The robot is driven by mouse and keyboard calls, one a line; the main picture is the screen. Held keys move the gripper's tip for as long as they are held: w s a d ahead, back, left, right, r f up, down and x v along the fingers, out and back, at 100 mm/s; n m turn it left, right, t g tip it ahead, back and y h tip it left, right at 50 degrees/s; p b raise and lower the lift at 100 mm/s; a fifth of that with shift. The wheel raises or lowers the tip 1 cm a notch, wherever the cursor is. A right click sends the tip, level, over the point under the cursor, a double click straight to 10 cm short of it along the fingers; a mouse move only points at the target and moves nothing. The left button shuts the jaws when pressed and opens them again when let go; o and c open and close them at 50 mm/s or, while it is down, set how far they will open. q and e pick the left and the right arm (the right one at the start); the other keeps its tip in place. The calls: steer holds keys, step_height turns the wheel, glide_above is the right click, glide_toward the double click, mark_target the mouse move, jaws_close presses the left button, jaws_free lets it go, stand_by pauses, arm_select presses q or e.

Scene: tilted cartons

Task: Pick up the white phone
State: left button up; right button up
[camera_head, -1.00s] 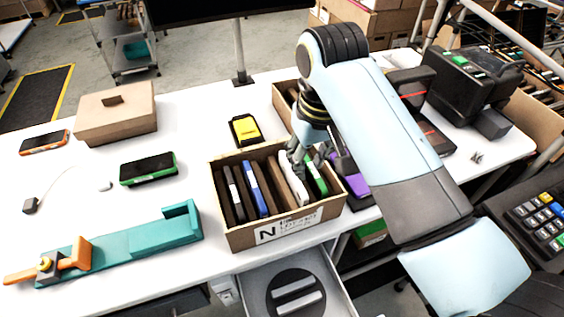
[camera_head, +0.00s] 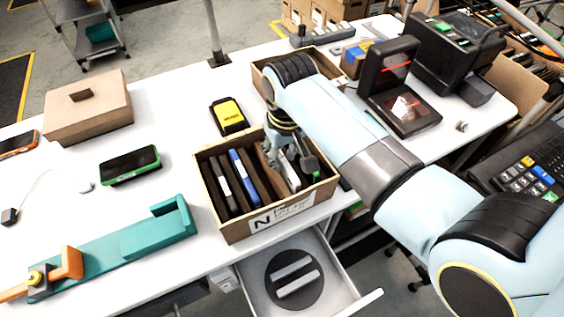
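The white phone (camera_head: 291,174) stands on edge in a slot on the right side of the open cardboard carton (camera_head: 236,230). My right gripper (camera_head: 292,164) reaches down into the carton from above, with its fingers around the top of the white phone. The fingers partly hide the phone, and I cannot tell whether they press on it. A green phone (camera_head: 315,175) is mostly hidden beside the right finger. A blue phone (camera_head: 244,174) and a grey-white one (camera_head: 221,179) stand in slots to the left. My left gripper is not in view.
A yellow-and-black device (camera_head: 228,117) lies behind the carton, and a second carton (camera_head: 262,80) stands behind my arm. A green-edged phone (camera_head: 130,165) and a teal fixture (camera_head: 120,250) lie to the left. An open drawer (camera_head: 345,300) juts out below the table edge.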

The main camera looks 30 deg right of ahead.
steer(key=shift+w+f, duration=0.1)
steer(key=shift+f, duration=0.65)
jaws_close()
steer(key=shift+r, duration=0.15)
